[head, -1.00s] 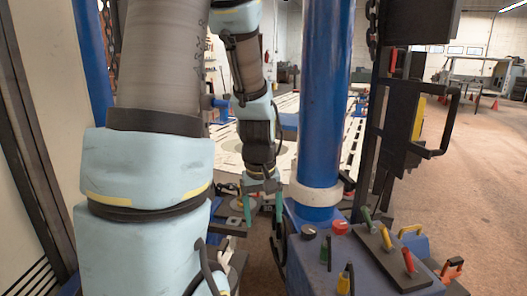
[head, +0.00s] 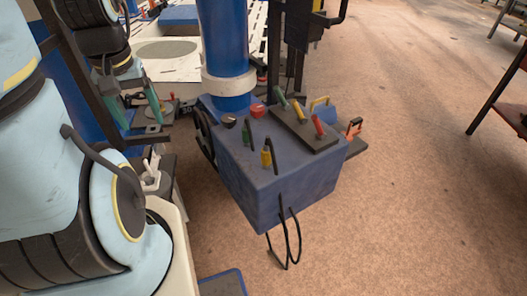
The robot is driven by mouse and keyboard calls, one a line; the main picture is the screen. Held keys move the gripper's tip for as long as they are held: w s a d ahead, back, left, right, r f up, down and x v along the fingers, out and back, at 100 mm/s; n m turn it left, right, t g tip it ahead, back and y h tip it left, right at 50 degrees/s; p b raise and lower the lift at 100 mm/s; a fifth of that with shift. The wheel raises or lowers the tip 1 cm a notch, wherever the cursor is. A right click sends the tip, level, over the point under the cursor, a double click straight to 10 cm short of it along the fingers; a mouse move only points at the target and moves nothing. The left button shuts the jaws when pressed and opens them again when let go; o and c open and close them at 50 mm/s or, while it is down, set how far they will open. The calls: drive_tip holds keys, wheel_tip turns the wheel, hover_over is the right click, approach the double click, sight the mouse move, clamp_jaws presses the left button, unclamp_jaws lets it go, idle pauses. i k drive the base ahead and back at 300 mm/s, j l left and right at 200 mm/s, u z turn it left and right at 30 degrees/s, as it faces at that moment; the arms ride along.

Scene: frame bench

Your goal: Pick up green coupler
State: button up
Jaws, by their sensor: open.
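A black plate (head: 300,136) on top of the blue box (head: 280,188) carries a row of angled coloured pieces. The piece at its far left end is green (head: 281,98), with a yellow one (head: 299,110) and a red one (head: 318,125) beside it. A second small green piece (head: 243,148) stands on the box with a dark cable. I cannot tell for sure which green piece is the coupler. My gripper (head: 134,110), with green fingers, hangs at the upper left. It is open and empty, apart from the box and well left of both green pieces.
A red knob (head: 257,110), a black knob (head: 229,121) and a yellow plug (head: 266,157) are on the box. Cable loops hang at its front. Open floor (head: 420,190) lies right.

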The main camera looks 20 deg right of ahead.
sight(245, 139)
drive_tip(key=i+j+u, duration=0.15)
drive_tip(key=j, duration=0.2)
drive_tip(key=j+u, duration=0.2)
drive_tip(key=j, duration=0.2)
drive_tip(key=i+j+u, duration=0.15)
drive_tip(key=j, duration=0.15)
drive_tip(key=i+j+u, duration=0.15)
drive_tip(key=j, duration=0.2)
